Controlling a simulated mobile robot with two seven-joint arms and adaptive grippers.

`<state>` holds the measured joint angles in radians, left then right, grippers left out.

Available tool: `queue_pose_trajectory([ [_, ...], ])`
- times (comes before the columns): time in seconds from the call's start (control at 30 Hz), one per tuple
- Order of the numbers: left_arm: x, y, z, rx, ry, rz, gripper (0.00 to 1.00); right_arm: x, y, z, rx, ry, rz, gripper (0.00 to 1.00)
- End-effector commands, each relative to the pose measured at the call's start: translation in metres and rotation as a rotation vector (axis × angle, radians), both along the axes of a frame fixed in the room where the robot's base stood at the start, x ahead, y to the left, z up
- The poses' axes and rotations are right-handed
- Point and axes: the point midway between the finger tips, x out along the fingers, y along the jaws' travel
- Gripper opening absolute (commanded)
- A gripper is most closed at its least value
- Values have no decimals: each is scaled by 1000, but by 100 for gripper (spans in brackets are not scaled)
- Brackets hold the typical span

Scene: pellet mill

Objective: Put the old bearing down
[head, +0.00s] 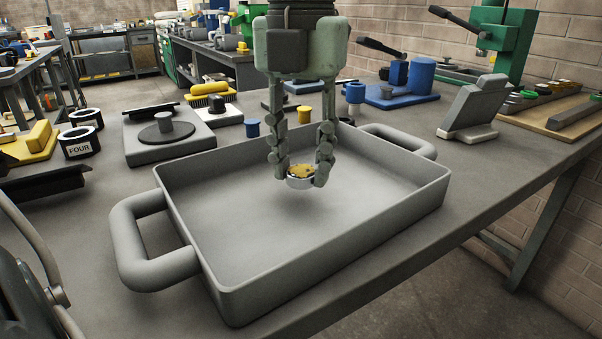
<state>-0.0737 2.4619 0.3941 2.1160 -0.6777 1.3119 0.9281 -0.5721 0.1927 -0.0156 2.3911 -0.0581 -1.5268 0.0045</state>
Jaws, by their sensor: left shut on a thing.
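The old bearing (301,176) is a small pale ring with a worn yellow-brown top. My left gripper (301,172) points straight down and is shut on it, with one finger on each side. It holds the bearing over the inside of a large grey tray (330,250) with two loop handles. The bearing seems to hang a little above the tray floor; the exact gap is hard to tell. The bearing's sides are partly hidden by the fingers. My right gripper is not in view.
The tray stands on a grey workbench (490,185). A grey stand (475,105) and green press (505,45) are right. The tray is otherwise empty.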

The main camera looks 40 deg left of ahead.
Motion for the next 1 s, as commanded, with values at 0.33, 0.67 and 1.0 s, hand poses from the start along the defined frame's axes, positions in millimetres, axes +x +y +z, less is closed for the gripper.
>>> queue_pose_trajectory([
  [0.33,0,0,-24,0,-1,0,0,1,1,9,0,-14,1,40],
  [0.67,0,0,-27,0,0,0,0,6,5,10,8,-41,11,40],
  [1.0,-1,0,-27,1,0,0,53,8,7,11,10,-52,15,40],
])
